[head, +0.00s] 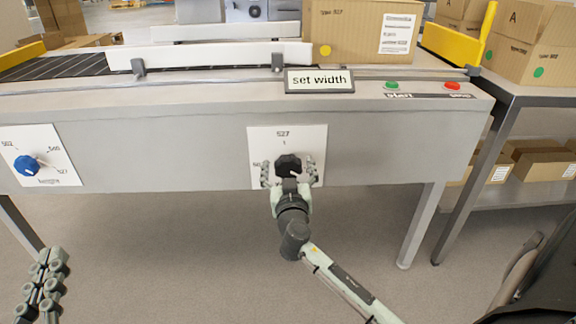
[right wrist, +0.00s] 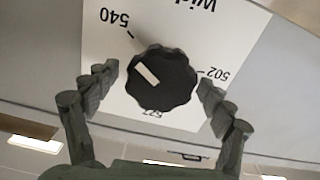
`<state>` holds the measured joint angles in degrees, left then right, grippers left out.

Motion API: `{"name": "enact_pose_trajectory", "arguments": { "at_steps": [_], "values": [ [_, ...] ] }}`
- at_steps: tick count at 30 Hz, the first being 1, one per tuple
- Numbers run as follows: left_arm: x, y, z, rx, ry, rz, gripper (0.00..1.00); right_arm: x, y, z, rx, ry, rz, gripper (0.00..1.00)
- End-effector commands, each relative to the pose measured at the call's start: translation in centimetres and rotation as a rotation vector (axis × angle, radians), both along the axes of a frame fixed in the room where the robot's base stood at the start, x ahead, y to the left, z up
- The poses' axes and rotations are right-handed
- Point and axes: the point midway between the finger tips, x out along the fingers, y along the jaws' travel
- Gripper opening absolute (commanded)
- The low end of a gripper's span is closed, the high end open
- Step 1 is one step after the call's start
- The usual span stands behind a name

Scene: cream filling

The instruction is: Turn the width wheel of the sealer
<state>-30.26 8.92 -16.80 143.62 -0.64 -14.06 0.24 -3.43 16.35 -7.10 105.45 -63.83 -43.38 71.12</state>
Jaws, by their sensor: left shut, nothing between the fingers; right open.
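The width wheel (head: 288,163) is a black ribbed knob on a white dial plate (head: 287,133) on the sealer's grey front panel. In the right wrist view, the wheel (right wrist: 160,82) has a white pointer slanting to the upper left, toward the 540 mark. The 502 mark is at the right and 527 below. My right gripper (head: 290,172) is open, with one finger on each side of the wheel. In the wrist view, small gaps show between the fingers (right wrist: 155,85) and the knob. My left gripper (head: 40,285) is shut and empty at the lower left, away from the panel.
A blue knob (head: 26,166) sits on another dial plate at the left. A "set width" sign (head: 320,80), a green button (head: 391,85) and a red button (head: 453,86) are along the top edge. A carton (head: 358,32) stands on the sealer. The floor below is clear.

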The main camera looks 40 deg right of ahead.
Motion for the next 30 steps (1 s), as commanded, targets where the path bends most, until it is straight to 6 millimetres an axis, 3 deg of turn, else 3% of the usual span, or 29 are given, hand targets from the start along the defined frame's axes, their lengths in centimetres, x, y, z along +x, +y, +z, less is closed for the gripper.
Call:
{"name": "enact_pose_trajectory", "arguments": {
  "at_steps": [3,15,30],
  "values": [
    [0.00,0.01,-0.01,0.000,0.000,0.000,0.00,-0.02,0.02,-0.02,0.000,0.000,0.000,0.82],
    [-0.01,0.00,0.04,0.000,-0.001,0.000,0.00,-0.05,0.04,-0.04,0.001,0.001,0.000,0.32],
    [-0.16,-0.17,0.45,-0.011,-0.024,-0.005,0.00,-0.02,0.09,-0.07,-0.118,0.072,-0.001,0.32]
  ]
}}
